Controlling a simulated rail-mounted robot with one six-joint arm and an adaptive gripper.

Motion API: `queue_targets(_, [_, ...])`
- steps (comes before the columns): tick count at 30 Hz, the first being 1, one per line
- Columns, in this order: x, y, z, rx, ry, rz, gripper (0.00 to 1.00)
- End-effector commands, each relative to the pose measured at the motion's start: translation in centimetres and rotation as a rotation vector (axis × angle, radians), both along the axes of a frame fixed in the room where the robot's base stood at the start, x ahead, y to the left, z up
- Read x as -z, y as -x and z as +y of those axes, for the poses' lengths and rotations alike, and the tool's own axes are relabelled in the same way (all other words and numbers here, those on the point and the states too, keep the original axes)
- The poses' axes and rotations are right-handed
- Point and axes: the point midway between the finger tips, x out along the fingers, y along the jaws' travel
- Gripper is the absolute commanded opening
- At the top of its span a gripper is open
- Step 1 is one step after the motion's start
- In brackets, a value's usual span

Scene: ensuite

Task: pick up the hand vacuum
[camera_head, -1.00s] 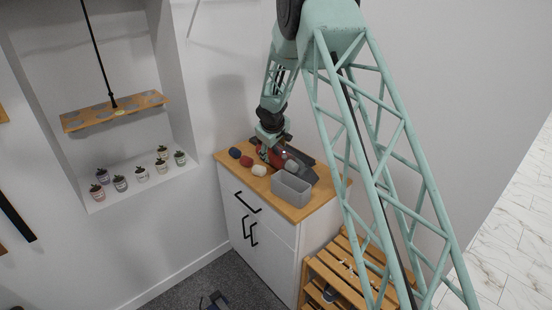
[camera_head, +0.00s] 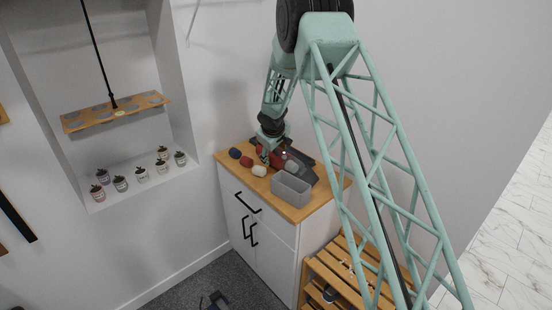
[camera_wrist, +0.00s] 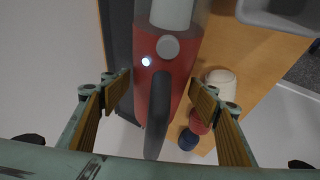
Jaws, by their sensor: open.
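The hand vacuum (camera_head: 281,156) is red with a dark handle and a pale front part. It lies on the wooden cabinet top (camera_head: 312,206). In the wrist view the vacuum (camera_wrist: 184,65) fills the middle, with its dark handle (camera_wrist: 158,115) running toward the camera. My gripper (camera_wrist: 158,84) is open, its two padded fingers on either side of the vacuum's body and handle. I cannot tell whether either finger touches it. In the head view my gripper (camera_head: 265,156) is down at the vacuum and hides part of it.
A grey open bin (camera_head: 291,189) stands close in front of the vacuum. Blue (camera_head: 234,153), red (camera_head: 247,162) and cream (camera_head: 259,171) round items sit to the left. A dark flat piece (camera_wrist: 117,40) lies beside the vacuum. The wall is close behind.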

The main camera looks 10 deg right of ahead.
Motion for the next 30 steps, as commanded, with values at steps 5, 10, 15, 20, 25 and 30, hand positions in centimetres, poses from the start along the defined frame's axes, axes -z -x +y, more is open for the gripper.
queue_targets(5, [1.3,-0.8,-0.2,-0.001,0.001,0.0,0.56])
queue_targets(10, [2.0,-1.2,-0.3,0.0,0.0,0.001,0.56])
queue_targets(15, [2.1,-1.2,-0.3,0.0,0.0,0.001,0.56])
queue_targets(20, [2.1,-1.2,-0.3,0.0,0.0,0.001,0.56])
queue_targets(25, [2.1,-1.2,-0.3,0.0,0.0,0.001,0.56])
queue_targets(30, [2.1,-1.2,-0.3,0.0,0.0,0.001,0.52])
